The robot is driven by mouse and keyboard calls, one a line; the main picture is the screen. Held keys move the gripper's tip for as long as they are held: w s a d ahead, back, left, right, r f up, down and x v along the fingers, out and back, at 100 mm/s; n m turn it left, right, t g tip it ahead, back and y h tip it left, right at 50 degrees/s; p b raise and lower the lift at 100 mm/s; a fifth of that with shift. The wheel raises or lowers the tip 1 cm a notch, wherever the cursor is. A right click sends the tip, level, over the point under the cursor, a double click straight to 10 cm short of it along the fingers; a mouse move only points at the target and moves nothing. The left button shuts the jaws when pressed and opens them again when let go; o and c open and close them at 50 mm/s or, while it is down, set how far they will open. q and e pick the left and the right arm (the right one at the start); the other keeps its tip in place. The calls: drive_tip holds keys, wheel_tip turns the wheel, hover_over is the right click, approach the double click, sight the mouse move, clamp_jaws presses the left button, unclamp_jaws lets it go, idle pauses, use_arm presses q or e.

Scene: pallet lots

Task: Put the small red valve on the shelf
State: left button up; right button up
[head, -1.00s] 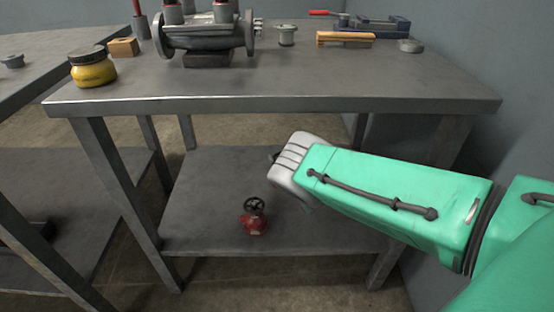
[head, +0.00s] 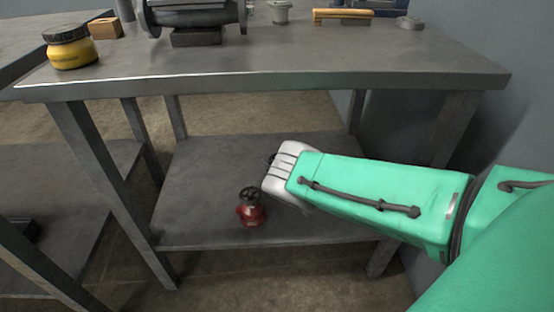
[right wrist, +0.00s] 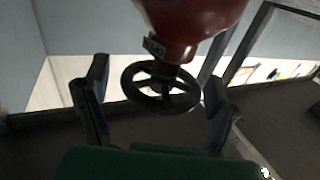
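The small red valve (head: 251,212) with a black handwheel stands upright on the lower shelf (head: 190,205) of the workbench, near its front edge. In the head view my right gripper (head: 270,172) is just right of the valve and beyond it; its fingers are mostly hidden by my arm. In the right wrist view the valve's red body (right wrist: 195,22) is at the top. Its handwheel shows between the two spread fingers of my right gripper (right wrist: 155,98), with gaps on both sides. My left gripper is not in view.
The benchtop (head: 270,65) overhangs the lower shelf. Bench legs flank the shelf, which is otherwise largely clear. Another bench stands at left.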

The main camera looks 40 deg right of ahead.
drive_tip(key=shift+s+r+p, duration=0.1)
drive_tip(key=shift+s+p, duration=0.2)
drive_tip(key=shift+s, duration=0.15)
drive_tip(key=s+a+p, duration=0.1)
drive_tip(key=s+p, duration=0.4)
drive_tip(key=s, duration=0.6)
drive_tip(key=shift+a, duration=0.4)
